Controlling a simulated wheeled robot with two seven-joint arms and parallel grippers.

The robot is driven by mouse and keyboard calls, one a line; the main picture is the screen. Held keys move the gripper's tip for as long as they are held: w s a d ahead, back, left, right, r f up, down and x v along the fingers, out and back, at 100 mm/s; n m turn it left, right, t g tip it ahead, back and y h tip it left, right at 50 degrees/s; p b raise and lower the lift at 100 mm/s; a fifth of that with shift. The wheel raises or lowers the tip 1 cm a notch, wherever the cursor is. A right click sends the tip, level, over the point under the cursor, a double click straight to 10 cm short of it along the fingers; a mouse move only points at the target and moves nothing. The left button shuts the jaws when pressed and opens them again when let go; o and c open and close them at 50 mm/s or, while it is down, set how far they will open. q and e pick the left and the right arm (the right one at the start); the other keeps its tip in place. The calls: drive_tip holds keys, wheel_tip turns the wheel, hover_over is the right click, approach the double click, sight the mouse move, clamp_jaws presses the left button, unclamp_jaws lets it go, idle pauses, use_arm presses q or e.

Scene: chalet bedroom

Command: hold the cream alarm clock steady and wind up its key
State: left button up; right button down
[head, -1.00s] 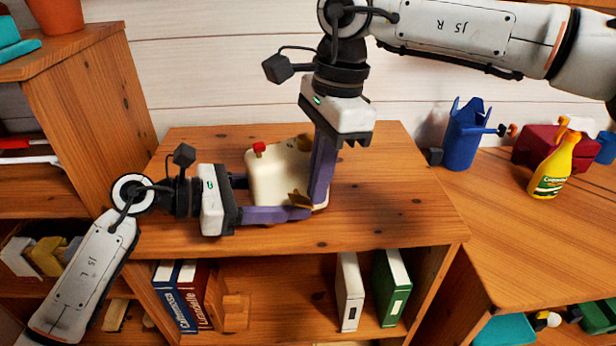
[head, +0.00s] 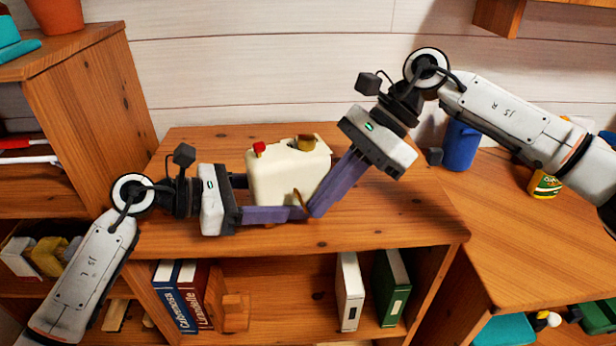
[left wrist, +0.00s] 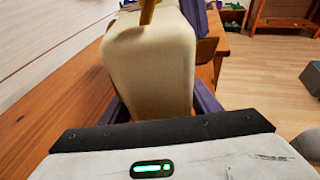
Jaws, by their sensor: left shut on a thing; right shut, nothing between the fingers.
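The cream alarm clock (head: 272,180) stands upright on the wooden shelf top, with a red button and a brass-coloured piece (head: 305,143) on top. My left gripper (head: 290,196) is shut around the clock's body, one purple finger along the near face and the other mostly hidden behind it. In the left wrist view the clock (left wrist: 150,65) fills the space between the fingers. The thin brown key (head: 299,198) stands out from the near face. My right gripper (head: 316,212) is shut and empty, tilted, its tips just right of the key; I cannot tell whether they touch it.
The shelf top (head: 410,215) is clear to the right of the clock. A blue container (head: 460,145) and a yellow bottle (head: 544,184) stand on the right-hand desk, partly behind my right arm. Books stand on the shelf below. A taller cabinet (head: 90,90) is at the left.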

drive_tip(key=shift+a+f+y, duration=0.1)
drive_tip(key=shift+f+y, duration=0.2)
drive_tip(key=shift+y, duration=0.1)
drive_tip(key=shift+a, duration=0.1)
idle(1.1)
